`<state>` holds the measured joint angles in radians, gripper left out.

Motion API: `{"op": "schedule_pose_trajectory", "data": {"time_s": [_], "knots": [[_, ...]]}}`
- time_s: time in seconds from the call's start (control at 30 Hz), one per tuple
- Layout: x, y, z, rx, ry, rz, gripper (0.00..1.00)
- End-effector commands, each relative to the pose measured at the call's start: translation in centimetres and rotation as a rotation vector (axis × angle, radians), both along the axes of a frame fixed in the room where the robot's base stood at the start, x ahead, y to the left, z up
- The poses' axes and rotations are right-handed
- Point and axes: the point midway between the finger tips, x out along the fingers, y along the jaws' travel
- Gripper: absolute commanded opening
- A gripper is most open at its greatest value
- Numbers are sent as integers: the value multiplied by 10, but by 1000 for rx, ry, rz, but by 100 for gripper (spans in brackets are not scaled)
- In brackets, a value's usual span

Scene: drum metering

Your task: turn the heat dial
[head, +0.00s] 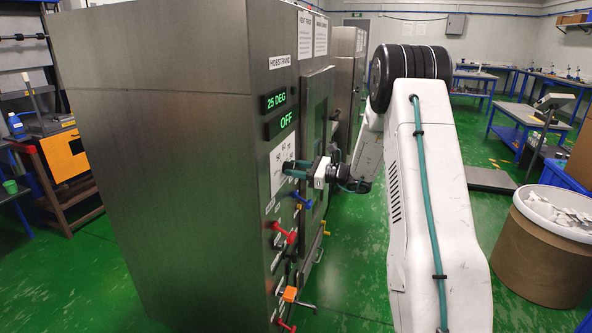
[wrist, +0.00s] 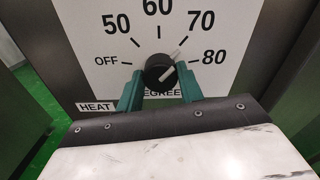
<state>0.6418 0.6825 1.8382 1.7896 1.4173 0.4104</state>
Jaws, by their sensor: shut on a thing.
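The heat dial (wrist: 159,70) is a round black knob with a white pointer line on a white scale plate (wrist: 105,55), marked OFF, 50, 60, 70 and 80. The pointer slants up to the right, roughly between 70 and 80. My gripper (wrist: 158,82) has its two green fingers on either side of the knob, shut on it. In the head view my gripper (head: 291,169) reaches the panel of the steel cabinet (head: 170,160) from the right, and the dial is hidden behind it. The green displays read 25 DEG (head: 275,100) and OFF (head: 281,124).
Below the dial on the same panel are a blue lever (head: 303,200), a red lever (head: 284,232) and an orange handle (head: 291,295). A brown drum (head: 540,250) stands at the right. Green floor is clear between the cabinet and the drum, apart from my arm.

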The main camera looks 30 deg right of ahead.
Motion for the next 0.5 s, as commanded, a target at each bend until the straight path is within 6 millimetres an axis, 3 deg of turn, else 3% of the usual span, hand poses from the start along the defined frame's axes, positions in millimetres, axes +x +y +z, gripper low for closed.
{"op": "schedule_pose_trajectory", "data": {"time_s": [0.5], "knots": [[0,-2,-2,354,279,-3,14]]}}
